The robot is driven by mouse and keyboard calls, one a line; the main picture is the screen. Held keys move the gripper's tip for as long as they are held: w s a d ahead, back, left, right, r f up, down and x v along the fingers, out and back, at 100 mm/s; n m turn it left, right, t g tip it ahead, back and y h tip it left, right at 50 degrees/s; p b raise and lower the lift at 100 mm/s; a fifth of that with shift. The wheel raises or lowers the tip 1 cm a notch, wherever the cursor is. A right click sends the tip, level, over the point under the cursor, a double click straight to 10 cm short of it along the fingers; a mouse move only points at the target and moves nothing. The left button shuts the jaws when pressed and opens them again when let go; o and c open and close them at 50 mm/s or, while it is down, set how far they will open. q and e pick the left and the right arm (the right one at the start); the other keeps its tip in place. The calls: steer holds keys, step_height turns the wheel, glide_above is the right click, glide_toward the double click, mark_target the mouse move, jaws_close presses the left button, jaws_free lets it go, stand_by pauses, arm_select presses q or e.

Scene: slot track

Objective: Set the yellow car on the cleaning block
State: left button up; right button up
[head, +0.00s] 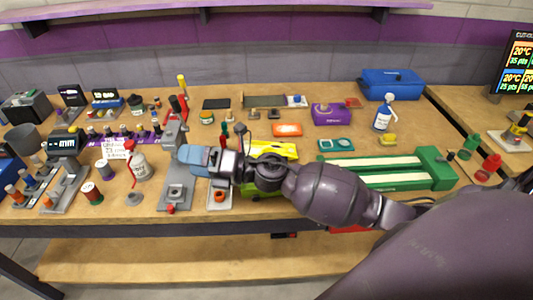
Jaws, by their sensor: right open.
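A bright yellow car (275,149) lies on the workbench just behind my right arm, which hides part of its near side. My right gripper (186,156) reaches in from the right and points left, over the grey metal stand, left of the yellow car and apart from it. It is open, and its tips look light blue. A long green block (437,170) with pale strips along it lies to the right; I cannot tell for sure that it is the cleaning block. My left gripper is not in view.
An orange car (287,129) lies behind the yellow one. A teal case (335,144), a spray bottle (383,117) and a blue toolbox (392,85) are to the right. The grey stand (174,180), a white bottle (139,166) and several small jars crowd the left.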

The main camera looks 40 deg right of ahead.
step_height(320, 180, down, 4)
steer(key=w+n+g+h, duration=0.2)
steer(key=n+g, duration=0.6)
steer(key=n, duration=0.1)
steer(key=n+g+h, duration=0.4)
steer(key=n+h, duration=0.1)
steer(key=h, duration=0.8)
glide_toward(266, 146)
step_height(266, 146, down, 10)
steer(key=shift+w+d+f, duration=0.1)
steer(key=shift+w, duration=0.05)
steer(key=shift+c, duration=0.5)
steer(key=c, duration=1)
